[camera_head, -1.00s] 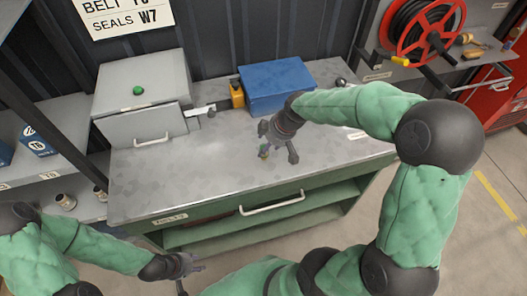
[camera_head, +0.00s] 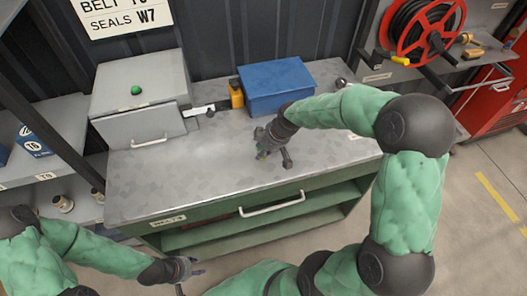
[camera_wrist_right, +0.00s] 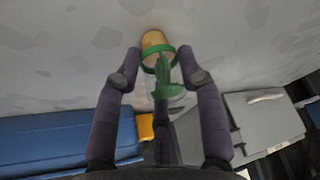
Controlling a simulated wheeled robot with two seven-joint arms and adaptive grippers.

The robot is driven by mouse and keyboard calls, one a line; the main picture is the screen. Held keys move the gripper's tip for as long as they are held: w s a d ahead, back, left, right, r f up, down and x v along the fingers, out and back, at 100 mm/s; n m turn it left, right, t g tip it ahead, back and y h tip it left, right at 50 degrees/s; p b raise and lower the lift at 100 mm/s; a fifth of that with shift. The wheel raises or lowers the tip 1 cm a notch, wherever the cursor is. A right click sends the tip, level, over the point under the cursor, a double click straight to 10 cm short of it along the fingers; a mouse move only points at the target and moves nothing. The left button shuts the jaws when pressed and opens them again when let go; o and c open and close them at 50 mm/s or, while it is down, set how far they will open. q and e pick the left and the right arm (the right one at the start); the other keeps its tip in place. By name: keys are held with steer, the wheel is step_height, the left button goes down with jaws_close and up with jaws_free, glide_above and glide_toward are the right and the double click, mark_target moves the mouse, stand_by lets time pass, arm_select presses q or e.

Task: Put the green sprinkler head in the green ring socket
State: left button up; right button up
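The green sprinkler head (camera_wrist_right: 166,80) shows in the right wrist view, with a brass-coloured end and a green collar. My right gripper (camera_wrist_right: 160,68) has its fingers around it and appears shut on it. In the head view my right gripper (camera_head: 270,156) is low over the middle of the grey workbench (camera_head: 190,180). The sprinkler head is only a small speck there, mostly hidden by the fingers. My left gripper (camera_head: 190,277) is in front of the bench, empty, with its fingers apart. I cannot make out the green ring socket in either view.
A blue box (camera_head: 275,88) and a yellow item (camera_head: 236,96) stand at the back of the bench. The front left of the bench top is clear.

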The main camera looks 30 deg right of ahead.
jaws_close()
steer(key=shift+r, duration=0.6)
step_height(320, 180, up, 2)
steer(key=shift+r+p, duration=0.2)
steer(key=shift+p, duration=0.55)
steer(key=s+d+r+p, duration=0.2)
steer(key=s+r, duration=0.7)
steer(key=s, duration=0.5)
steer(key=shift+d+r, duration=0.15)
steer(key=shift+r, duration=0.05)
steer(key=shift+w, duration=0.15)
